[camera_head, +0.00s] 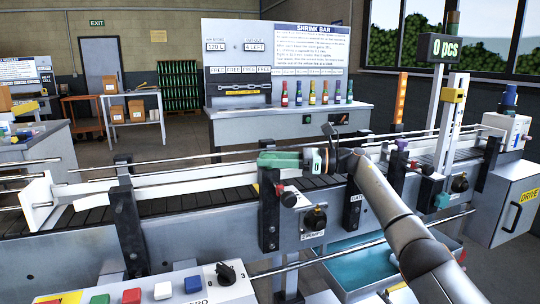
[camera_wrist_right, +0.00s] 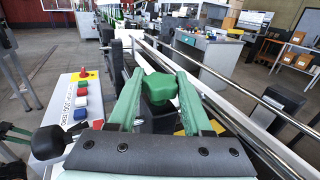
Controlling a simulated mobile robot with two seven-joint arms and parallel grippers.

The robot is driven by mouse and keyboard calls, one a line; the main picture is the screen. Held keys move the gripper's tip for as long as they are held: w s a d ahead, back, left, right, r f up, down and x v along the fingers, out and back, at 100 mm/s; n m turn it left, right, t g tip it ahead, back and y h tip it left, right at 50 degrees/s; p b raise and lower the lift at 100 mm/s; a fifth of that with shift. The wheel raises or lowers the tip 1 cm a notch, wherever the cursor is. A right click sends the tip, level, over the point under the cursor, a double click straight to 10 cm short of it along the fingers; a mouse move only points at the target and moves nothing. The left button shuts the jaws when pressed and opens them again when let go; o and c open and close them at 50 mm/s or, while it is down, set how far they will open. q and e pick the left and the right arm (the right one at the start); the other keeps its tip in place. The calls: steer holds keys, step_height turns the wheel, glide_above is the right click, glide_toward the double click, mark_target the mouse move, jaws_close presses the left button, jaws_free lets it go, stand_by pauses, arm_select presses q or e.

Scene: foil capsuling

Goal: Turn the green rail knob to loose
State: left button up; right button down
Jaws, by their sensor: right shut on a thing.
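The green rail knob (camera_wrist_right: 159,88) shows in the right wrist view as a dark green lobed block between my two green fingers. My right gripper (camera_wrist_right: 160,82) is shut on it, with one finger on each side. In the head view my right gripper (camera_head: 270,159) reaches in from the right, level, over the top of a black rail bracket (camera_head: 269,212). There the knob is hard to tell apart from the green fingers. Its loose or tight setting cannot be read. My left gripper is not in view.
The conveyor (camera_head: 220,199) runs across the head view with metal guide rails along it. A purple knob (camera_head: 402,145) stands on another bracket to the right. A button panel (camera_head: 165,291) is at the front left. A blue tray (camera_head: 355,268) lies below the conveyor.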

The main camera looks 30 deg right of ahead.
steer(key=shift+f+n+g+y+p, duration=0.15)
steer(key=shift+n+g+y+p, duration=0.45)
steer(key=shift+n+g+p, duration=0.25)
stand_by(0.4)
steer(key=shift+c, duration=1.6)
jaws_free()
